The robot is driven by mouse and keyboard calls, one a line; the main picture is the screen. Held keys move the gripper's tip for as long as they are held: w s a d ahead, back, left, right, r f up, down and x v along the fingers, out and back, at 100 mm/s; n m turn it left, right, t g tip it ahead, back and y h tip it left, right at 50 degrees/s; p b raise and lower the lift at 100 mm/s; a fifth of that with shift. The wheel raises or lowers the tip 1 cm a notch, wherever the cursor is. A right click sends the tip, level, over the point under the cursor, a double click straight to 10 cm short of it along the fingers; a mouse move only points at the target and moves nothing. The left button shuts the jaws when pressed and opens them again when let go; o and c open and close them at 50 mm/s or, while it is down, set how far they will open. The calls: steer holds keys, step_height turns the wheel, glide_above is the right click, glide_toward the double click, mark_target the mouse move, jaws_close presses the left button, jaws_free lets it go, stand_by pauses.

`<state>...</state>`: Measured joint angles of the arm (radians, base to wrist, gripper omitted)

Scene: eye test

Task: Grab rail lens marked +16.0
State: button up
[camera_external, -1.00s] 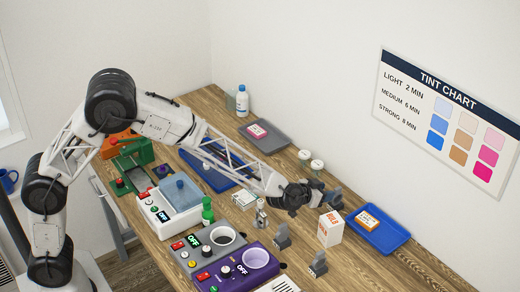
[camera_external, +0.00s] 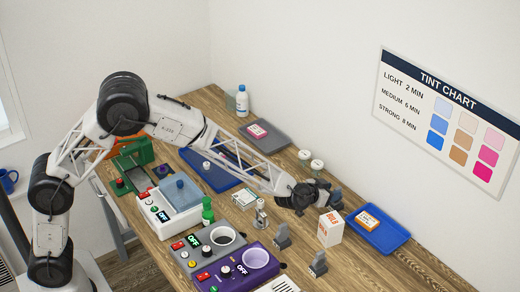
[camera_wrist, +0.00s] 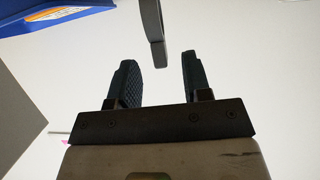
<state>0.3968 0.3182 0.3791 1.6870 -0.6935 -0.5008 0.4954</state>
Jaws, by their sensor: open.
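My gripper (camera_external: 318,193) reaches right, low over the table, in the external view. In the wrist view its two dark fingers (camera_wrist: 157,72) are apart with nothing between their pads. A grey upright piece (camera_external: 336,199) stands just right of the fingers in the external view, partly hidden by them. A grey bar-like piece (camera_wrist: 151,28) shows beyond the gap between the fingertips in the wrist view; it is probably the same piece. Two similar grey pieces (camera_external: 282,237) (camera_external: 318,265) stand nearer the camera. I can read no +16.0 on any of them.
A white box with orange print (camera_external: 330,229) stands close below my gripper. A blue tray (camera_external: 392,240) holding an orange-labelled pack (camera_external: 367,219) lies to the right. Two small pale-lidded jars (camera_external: 311,163) stand behind. Grey and purple control units (camera_external: 240,268) crowd the near side.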

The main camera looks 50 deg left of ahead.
steer(key=shift+x, duration=1.9)
steer(key=shift+c, duration=0.2)
jaws_close()
